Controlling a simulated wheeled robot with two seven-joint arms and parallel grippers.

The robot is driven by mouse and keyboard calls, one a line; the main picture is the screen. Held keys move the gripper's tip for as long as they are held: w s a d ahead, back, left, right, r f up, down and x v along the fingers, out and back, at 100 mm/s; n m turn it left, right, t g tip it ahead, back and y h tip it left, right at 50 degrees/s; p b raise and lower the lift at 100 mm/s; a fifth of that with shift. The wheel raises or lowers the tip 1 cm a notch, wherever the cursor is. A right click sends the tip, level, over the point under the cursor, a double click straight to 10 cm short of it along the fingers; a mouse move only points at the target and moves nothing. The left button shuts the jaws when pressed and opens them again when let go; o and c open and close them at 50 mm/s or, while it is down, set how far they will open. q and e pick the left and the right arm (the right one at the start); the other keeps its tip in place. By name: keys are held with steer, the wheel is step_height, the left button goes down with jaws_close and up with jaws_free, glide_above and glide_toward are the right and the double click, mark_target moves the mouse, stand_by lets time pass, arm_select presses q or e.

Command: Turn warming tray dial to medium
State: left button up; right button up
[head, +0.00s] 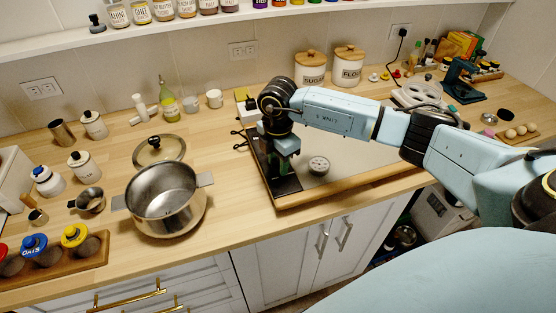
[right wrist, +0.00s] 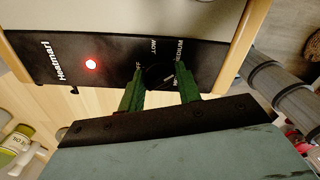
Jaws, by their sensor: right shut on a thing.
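The warming tray (head: 368,155) lies on the wooden counter, with a black control panel (head: 286,185) at its left end. In the right wrist view, the panel (right wrist: 60,45) carries a lit red light (right wrist: 91,65) and a black dial (right wrist: 158,76). White lettering surrounds the dial; "MEDIUM" is readable beside it, other labels are partly hidden. A small pale mark shows on the dial, but its exact setting is unclear. My right gripper (right wrist: 161,88) has its green fingers shut on the dial, one on each side. In the head view, the right gripper (head: 284,163) reaches down over the panel and hides the dial.
A small round gauge-like object (head: 318,165) sits on the tray near the gripper. A steel pot (head: 163,197) stands to the left, with its lid (head: 159,150) behind. Sugar (head: 310,68) and flour (head: 348,65) canisters stand behind the tray. The counter's front edge is close.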

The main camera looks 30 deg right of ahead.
mark_target(278, 161)
steer(key=o, duration=1)
steer(key=shift+r, duration=0.15)
step_height(278, 161, up, 13)
steer(key=shift+r+b, duration=0.15)
steer(key=shift+b, duration=0.15)
